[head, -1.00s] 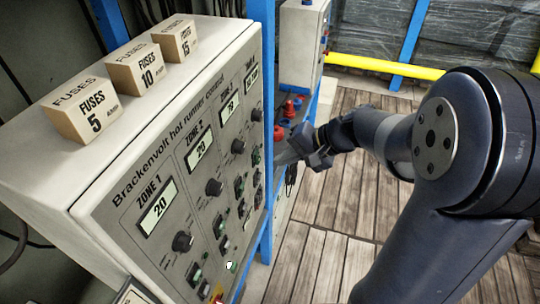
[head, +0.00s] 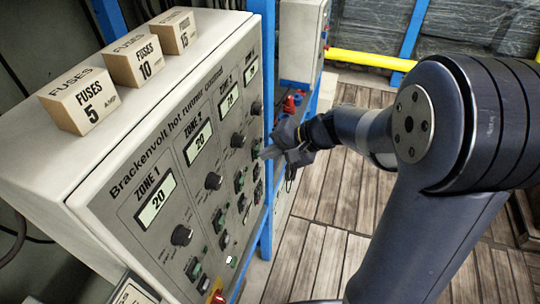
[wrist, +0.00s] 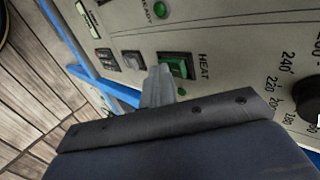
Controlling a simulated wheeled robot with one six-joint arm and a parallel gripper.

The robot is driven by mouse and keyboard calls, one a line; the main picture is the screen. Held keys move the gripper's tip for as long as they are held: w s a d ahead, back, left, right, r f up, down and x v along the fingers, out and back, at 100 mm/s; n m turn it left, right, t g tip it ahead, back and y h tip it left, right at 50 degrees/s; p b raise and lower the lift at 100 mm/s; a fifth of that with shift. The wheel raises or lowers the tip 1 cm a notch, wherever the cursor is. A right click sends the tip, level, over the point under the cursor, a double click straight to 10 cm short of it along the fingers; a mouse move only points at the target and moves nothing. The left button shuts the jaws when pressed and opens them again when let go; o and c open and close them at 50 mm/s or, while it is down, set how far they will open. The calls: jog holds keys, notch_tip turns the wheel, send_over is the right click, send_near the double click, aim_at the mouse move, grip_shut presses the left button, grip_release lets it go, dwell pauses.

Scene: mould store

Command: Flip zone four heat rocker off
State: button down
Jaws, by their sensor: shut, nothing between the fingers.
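The hot runner control panel (head: 150,175) fills the left of the head view, with zone columns running away from me. The zone four column, under its display (head: 252,71), is at the far right edge. My gripper (head: 266,153) is shut and empty, its tips close to the lower part of that column.
In the wrist view a grey switch (wrist: 133,60) and a black dial (wrist: 312,95) flank the rocker. A blue post (head: 267,100) stands right beside the panel. Fuse boxes (head: 138,62) sit on the cabinet top.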

jog(key=shift+p, duration=0.35)
jog(key=shift+r+p, duration=0.4)
jog(key=shift+r, duration=0.4)
